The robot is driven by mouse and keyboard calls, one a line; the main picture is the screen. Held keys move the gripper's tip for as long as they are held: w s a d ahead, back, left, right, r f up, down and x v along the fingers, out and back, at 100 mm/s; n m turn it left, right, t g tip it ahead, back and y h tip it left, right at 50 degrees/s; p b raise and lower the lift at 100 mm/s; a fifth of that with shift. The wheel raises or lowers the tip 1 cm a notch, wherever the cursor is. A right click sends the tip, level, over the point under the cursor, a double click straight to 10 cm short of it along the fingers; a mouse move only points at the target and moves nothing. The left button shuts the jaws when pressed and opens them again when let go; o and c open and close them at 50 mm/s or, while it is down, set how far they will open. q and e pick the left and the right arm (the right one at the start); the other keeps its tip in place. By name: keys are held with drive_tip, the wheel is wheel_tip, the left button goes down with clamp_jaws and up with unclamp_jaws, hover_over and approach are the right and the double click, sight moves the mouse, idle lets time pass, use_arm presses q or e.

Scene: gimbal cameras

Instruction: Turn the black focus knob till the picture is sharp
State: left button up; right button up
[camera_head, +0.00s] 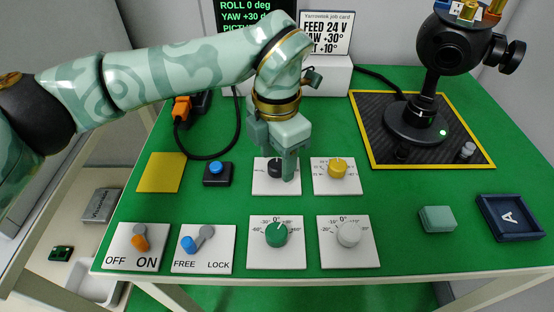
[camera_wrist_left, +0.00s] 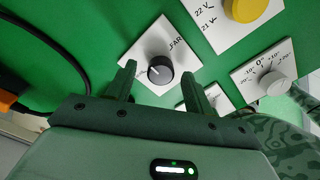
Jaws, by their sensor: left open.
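The black focus knob (camera_head: 275,168) sits on a white plate (camera_head: 262,187), partly hidden by my left gripper (camera_head: 287,170) in the head view. In the left wrist view the black knob (camera_wrist_left: 160,70) has a white pointer line, and the word FAR shows on its plate. My left gripper (camera_wrist_left: 159,80) is open, with one finger on each side of the knob. I cannot tell whether the fingers touch it. The screen (camera_head: 230,18) reads ROLL 0 deg and YAW +30; its lower line is hidden behind my arm. The picture's sharpness cannot be seen. My right gripper is not in view.
A yellow knob (camera_head: 337,168) stands close right of the focus knob. Green (camera_head: 276,234) and white (camera_head: 348,234) knobs and two switch plates line the front. The black gimbal camera (camera_head: 450,45) stands at the back right. A cable (camera_head: 238,125) runs left of my gripper.

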use_arm(q)
drive_tip(key=shift+f, duration=0.4)
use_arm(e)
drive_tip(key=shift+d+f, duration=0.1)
use_arm(q)
drive_tip(key=c, duration=1)
drive_tip(key=shift+r+n+p, duration=0.25)
drive_tip(key=shift+n+p, duration=0.05)
drive_tip(key=shift+p, duration=0.15)
drive_tip(key=shift+o, duration=0.2)
drive_tip(key=shift+r+n+p, duration=0.2)
drive_tip(key=shift+n+p, duration=0.6)
drive_tip(key=shift+p, duration=0.45)
drive_tip(key=n+p, duration=0.3)
drive_tip(key=shift+f+p, duration=0.2)
drive_tip(key=shift+p, duration=0.1)
drive_tip(key=shift+f+n, duration=0.1)
drive_tip(key=shift+n, duration=0.3)
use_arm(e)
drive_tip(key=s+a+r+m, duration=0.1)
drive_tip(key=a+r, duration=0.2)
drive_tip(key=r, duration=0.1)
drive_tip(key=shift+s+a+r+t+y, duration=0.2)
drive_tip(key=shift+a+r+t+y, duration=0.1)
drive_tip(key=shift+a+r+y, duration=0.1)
